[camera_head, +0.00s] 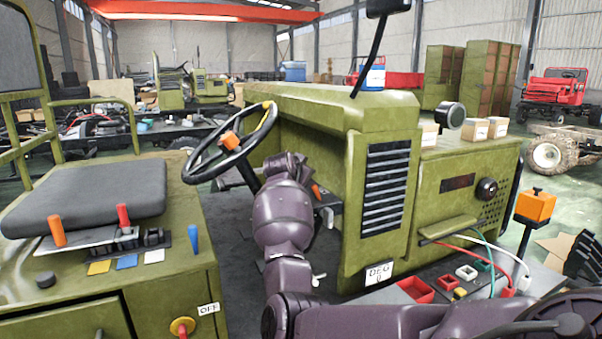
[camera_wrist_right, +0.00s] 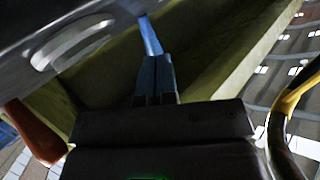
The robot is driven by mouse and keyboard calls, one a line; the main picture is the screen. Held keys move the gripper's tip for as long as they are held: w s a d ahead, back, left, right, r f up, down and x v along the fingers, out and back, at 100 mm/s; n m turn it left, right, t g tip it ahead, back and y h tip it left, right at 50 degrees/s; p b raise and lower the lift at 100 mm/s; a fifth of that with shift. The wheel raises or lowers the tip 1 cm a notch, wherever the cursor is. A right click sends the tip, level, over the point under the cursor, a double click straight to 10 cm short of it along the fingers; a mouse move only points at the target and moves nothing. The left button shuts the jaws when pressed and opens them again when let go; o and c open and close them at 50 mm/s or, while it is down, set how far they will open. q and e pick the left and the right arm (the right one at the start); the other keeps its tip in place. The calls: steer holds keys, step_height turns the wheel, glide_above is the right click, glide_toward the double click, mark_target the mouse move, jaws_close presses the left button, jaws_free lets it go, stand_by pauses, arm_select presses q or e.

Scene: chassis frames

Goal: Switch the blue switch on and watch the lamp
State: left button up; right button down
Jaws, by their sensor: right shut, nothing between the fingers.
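A blue upright lever (camera_head: 193,239) stands on the olive seat box at the left in the head view. A black switch block (camera_head: 153,237) sits behind yellow, blue (camera_head: 127,262) and white tags; which part is the blue switch is unclear. A round black lamp-like housing (camera_head: 450,115) on the hood shows no clear glow. My purple right arm reaches up beside the steering wheel, and its gripper is hidden there. In the wrist view my right gripper (camera_wrist_right: 156,62) is shut and empty. A light-blue strip (camera_wrist_right: 150,35) lies at its tips; contact cannot be told. My left gripper is out of view.
The steering wheel (camera_head: 232,142) is close to my arm. An orange handle (camera_head: 57,231) and red handle (camera_head: 124,216) rise beside the seat (camera_head: 85,195). An orange box (camera_head: 535,206) stands on a post at right, near cables and red trays (camera_head: 416,290).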

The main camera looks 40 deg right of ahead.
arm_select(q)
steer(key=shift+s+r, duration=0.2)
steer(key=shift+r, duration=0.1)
arm_select(e)
steer(key=shift+r, duration=0.7)
arm_select(q)
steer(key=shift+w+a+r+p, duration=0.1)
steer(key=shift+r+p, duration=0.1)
steer(key=shift+p, duration=0.15)
